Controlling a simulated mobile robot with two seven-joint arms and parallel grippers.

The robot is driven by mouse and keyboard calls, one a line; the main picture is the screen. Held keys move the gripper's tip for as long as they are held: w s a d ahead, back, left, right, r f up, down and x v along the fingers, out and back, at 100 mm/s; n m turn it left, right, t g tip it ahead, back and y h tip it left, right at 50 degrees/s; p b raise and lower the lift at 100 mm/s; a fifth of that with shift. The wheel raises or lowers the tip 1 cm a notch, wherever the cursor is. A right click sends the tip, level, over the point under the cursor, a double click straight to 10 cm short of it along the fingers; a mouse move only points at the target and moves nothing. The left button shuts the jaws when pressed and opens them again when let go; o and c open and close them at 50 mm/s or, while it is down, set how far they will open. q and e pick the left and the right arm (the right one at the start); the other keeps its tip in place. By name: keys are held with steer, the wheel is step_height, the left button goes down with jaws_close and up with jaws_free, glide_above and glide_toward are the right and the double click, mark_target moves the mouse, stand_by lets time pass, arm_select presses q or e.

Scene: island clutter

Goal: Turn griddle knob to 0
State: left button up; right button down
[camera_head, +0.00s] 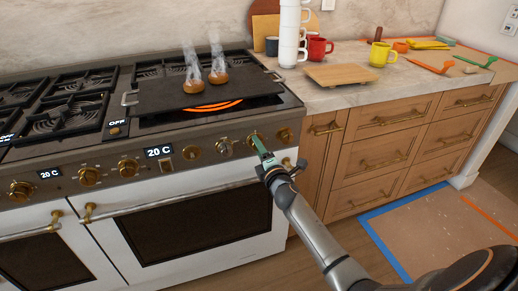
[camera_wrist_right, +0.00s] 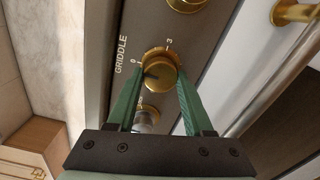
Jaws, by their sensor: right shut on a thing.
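The brass griddle knob (camera_wrist_right: 160,72) sits on the stove's front panel in the right wrist view, beside the word GRIDDLE and the marks 0 and 3. A dark mark shows on its lower left side; its exact setting is hard to read. My right gripper (camera_wrist_right: 158,88) has its green fingers on both sides of the knob, shut on it. In the head view, my right gripper (camera_head: 262,148) reaches the panel at this knob (camera_head: 254,137), which is partly covered. My left gripper is not in view.
The griddle plate (camera_head: 160,98) holds two steaming brown food pieces (camera_head: 206,81) above a glowing orange burner (camera_head: 212,106). Other knobs (camera_head: 194,152) flank the gripped one, and an oven handle (camera_head: 180,199) runs below. Mugs and a wooden board (camera_head: 340,75) stand on the right counter.

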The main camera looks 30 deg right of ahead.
steer(key=shift+c, duration=1.5)
jaws_free()
steer(key=shift+s, duration=0.1)
steer(key=p+v, duration=0.1)
steer(key=v, duration=1.1)
steer(key=shift+s+a, duration=0.15)
